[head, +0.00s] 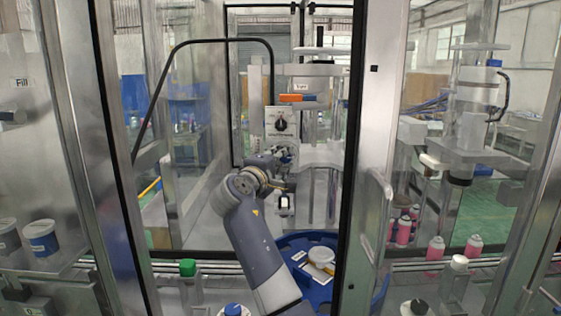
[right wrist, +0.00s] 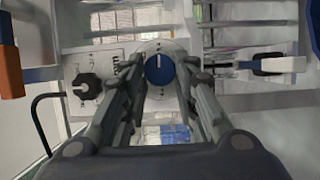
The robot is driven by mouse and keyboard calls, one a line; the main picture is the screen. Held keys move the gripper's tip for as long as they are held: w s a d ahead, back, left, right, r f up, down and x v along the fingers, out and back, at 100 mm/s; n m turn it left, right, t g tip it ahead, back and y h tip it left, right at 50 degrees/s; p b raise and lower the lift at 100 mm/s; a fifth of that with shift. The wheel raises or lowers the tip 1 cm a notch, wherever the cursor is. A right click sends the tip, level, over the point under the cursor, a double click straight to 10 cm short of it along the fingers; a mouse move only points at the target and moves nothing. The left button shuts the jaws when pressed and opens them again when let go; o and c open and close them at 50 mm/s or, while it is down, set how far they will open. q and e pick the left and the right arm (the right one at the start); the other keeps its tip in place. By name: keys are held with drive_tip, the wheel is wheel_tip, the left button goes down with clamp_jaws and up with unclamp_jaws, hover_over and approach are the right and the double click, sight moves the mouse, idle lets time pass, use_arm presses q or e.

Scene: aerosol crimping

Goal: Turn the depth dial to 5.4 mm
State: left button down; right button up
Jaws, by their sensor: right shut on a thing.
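The depth dial (right wrist: 160,66) is a round blue knob with a white pointer mark that points up in the right wrist view. It sits on a pale round scale plate whose marks are too small to read. My right gripper (right wrist: 166,74) is shut on the dial, with one finger at its left side and one at its right. In the head view my right gripper (head: 281,158) is at the machine's front, below the black selector knob (head: 281,123); the dial cannot be made out there. My left gripper is not in view.
The black selector knob also shows left of my fingers in the right wrist view (right wrist: 88,87). An orange part (head: 297,98) is above it. A blue round tray (head: 296,246) with a white-lidded container is below my arm.

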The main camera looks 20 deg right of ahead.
idle(0.4)
drive_tip(key=o, duration=1.1)
drive_tip(key=shift+c, duration=0.2)
drive_tip(key=shift+s+a, duration=0.1)
drive_tip(key=v, duration=0.7)
drive_tip(key=shift+a, duration=0.1)
